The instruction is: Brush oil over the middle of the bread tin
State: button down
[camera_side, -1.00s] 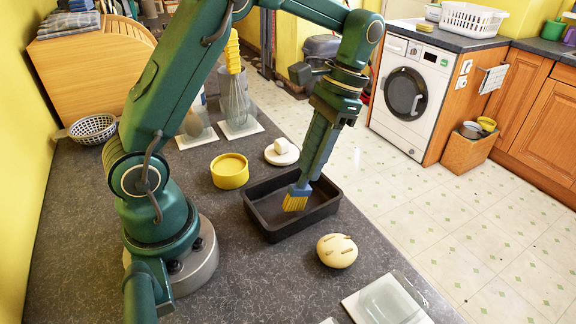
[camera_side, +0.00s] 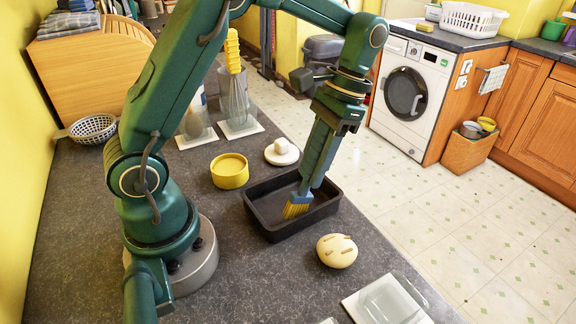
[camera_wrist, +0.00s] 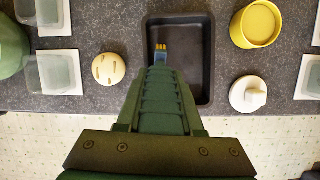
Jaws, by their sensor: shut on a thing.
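The bread tin (camera_side: 270,231) is a dark rectangular pan on the grey worktop; it also shows in the wrist view (camera_wrist: 198,60). My gripper (camera_side: 305,186) is over the tin, shut on a brush (camera_side: 297,206) with a blue-grey body and yellow bristles. The bristles point down inside the tin and look at or close to its floor; I cannot tell if they touch. In the wrist view the brush (camera_wrist: 160,52) shows beyond my gripper, near the tin's left wall. A yellow round pot (camera_side: 230,172), perhaps the oil, stands behind and left of the tin.
A cream, scored dough-like ball (camera_side: 337,251) sits close in front of the tin. A white lidded thing (camera_side: 282,152) is behind it. Clear containers (camera_side: 388,302) stand at the front right. A whisk (camera_side: 236,100) stands at the back. Worktop left of the tin is bare.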

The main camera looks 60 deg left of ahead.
jog(key=shift+f, duration=0.5)
dwell(0.5)
jog(key=a, duration=0.6)
jog(key=shift+s+a, duration=0.25)
jog(key=shift+a, duration=0.15)
jog(key=shift+d, duration=0.1)
dwell(0.5)
jog(key=shift+w+d, duration=0.15)
jog(key=shift+d, duration=1.55)
jog(key=shift+w+d, duration=0.15)
jog(key=shift+d, duration=1.5)
jog(key=shift+w+a, duration=0.15)
jog(key=shift+w, duration=1.2)
jog(key=shift+w+a, duration=0.1)
jog(key=shift+w, duration=1.25)
jog(key=shift+a, duration=0.1)
jog(key=a, duration=0.6)
jog(key=shift+s+a, duration=0.25)
jog(key=shift+a, duration=0.05)
